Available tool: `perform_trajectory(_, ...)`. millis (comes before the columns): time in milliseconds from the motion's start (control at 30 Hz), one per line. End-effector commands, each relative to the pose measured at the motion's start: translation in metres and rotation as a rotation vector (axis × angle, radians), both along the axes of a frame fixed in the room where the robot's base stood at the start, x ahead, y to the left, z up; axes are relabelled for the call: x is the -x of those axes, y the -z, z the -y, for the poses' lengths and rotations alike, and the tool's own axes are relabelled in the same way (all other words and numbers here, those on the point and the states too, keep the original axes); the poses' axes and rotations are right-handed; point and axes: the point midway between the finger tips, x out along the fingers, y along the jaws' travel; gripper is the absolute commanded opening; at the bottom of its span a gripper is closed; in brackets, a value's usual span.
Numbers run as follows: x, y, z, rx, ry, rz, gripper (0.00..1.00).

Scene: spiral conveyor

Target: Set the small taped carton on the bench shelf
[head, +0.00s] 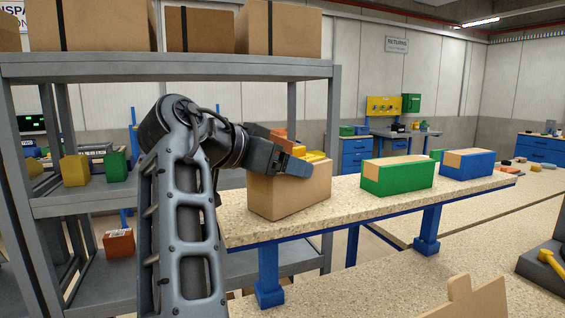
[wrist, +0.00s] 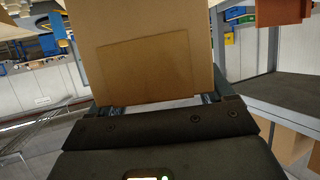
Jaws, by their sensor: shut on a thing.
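The small carton (head: 290,192) is plain brown cardboard and upright at the left end of the raised, speckled bench shelf (head: 350,205). Its lower edge appears at the shelf top; I cannot tell whether it rests there or hangs just above. My gripper (head: 297,166) reaches in from the left at the carton's top and is shut on it. In the wrist view the carton (wrist: 150,55) fills the space between both fingertips (wrist: 162,103), with a rectangular outline on its face. No tape is clear to see, and its far side is hidden.
A green box (head: 397,178) and a blue box (head: 467,165) stand on the shelf to the right, with bare shelf between carton and green box. A grey rack (head: 170,68) with large cartons stands at left, behind my arm. A yellow-handled tool (head: 552,262) lies at right.

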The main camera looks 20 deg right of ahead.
Motion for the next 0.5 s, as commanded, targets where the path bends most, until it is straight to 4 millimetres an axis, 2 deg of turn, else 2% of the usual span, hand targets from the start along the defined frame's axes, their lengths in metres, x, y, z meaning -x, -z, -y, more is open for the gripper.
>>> perform_trajectory(33, 0.0, 0.0018, 0.0002, 0.001, 0.0, 0.002, 0.33)
perform_trajectory(67, 0.0, 0.0015, 0.0002, 0.0, 0.0, 0.0, 0.84)
perform_trajectory(233, 0.0, 0.0012, 0.0002, 0.0, 0.0, 0.0, 1.0)
perform_trajectory(500, 0.0, -0.0012, 0.0, 0.0, 0.0, 0.0, 1.0)
